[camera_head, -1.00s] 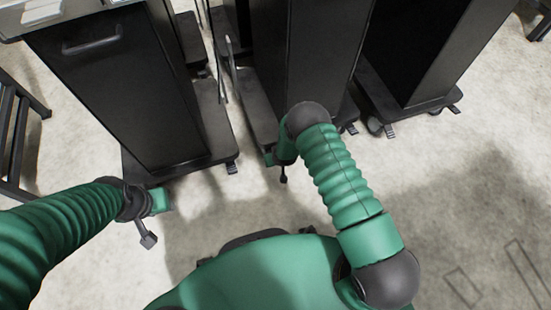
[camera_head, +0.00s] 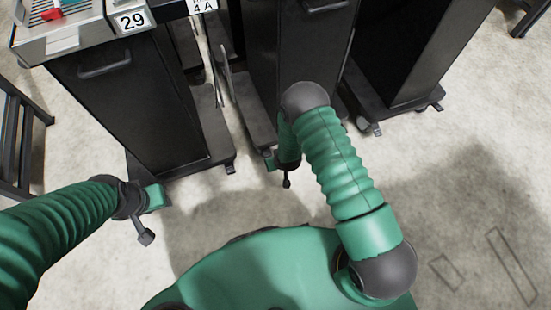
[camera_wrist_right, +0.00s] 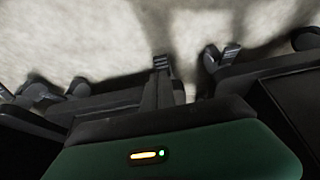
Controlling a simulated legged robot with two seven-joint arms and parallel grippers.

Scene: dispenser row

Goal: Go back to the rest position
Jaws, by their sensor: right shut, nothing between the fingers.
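My left arm comes in from the left. Its gripper (camera_head: 146,238) hangs low over the bare floor, clear of the cabinets, and is too small to tell open from shut. My right arm is bent at the elbow in front of the middle cabinet. Its gripper (camera_head: 286,182) points down at the end of the forearm, partly hidden behind the arm. In the right wrist view, the right gripper (camera_wrist_right: 160,65) has its fingers together with nothing between them. I see no object held.
A dark cabinet labelled 29 (camera_head: 130,110) stands at the left. A middle cabinet (camera_head: 290,50) and a right cabinet (camera_head: 420,40) stand beside it, on bases with casters. A dark metal frame (camera_head: 15,140) is at the far left. The floor (camera_head: 470,180) at the right is clear.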

